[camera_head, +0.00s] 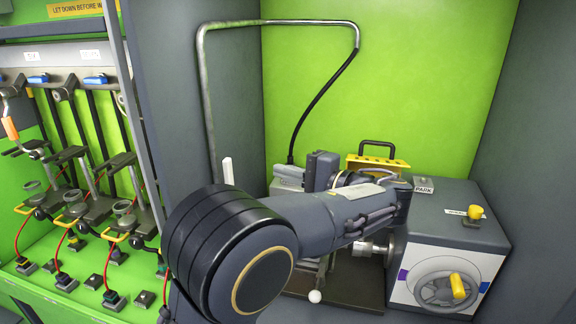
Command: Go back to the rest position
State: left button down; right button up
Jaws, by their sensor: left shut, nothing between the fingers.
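My left arm comes in from the bottom and reaches right across the bench, with its dark forearm in front of the middle of the testbench. My left gripper (318,172) is partly hidden behind the forearm, near the back of the bench. It is shut and empty; its fingertips are hard to make out against the dark parts there. My right gripper is out of view.
A grey machine box (446,214) with a yellow-handled wheel (447,288) stands at the right. A bent metal pipe with a black hose (322,92) rises behind. A rack of injector stations (75,190) is at left.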

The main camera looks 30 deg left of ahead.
pick_arm(q)
jog(key=s+a+f+g+h, duration=0.1)
jog(key=s+a+f+h, duration=0.2)
jog(key=s+f+h, duration=0.3)
jog(key=s+a+f+g+h, duration=0.1)
jog(key=s+a+f+h, duration=0.35)
jog(key=f, duration=0.45)
jog(key=s+d+f+n+t+h, duration=0.2)
jog(key=s+d+t+h, duration=0.1)
jog(key=s+d+h, duration=0.2)
jog(key=s+d+f+n+t+h, duration=0.2)
jog(key=s+d+h, duration=0.3)
jog(key=s+d, duration=0.4)
jog(key=shift+s+d+f+n+t+h, duration=0.2)
jog(key=shift+d+f+n+t+h, duration=0.15)
jog(key=shift+d+t, duration=0.15)
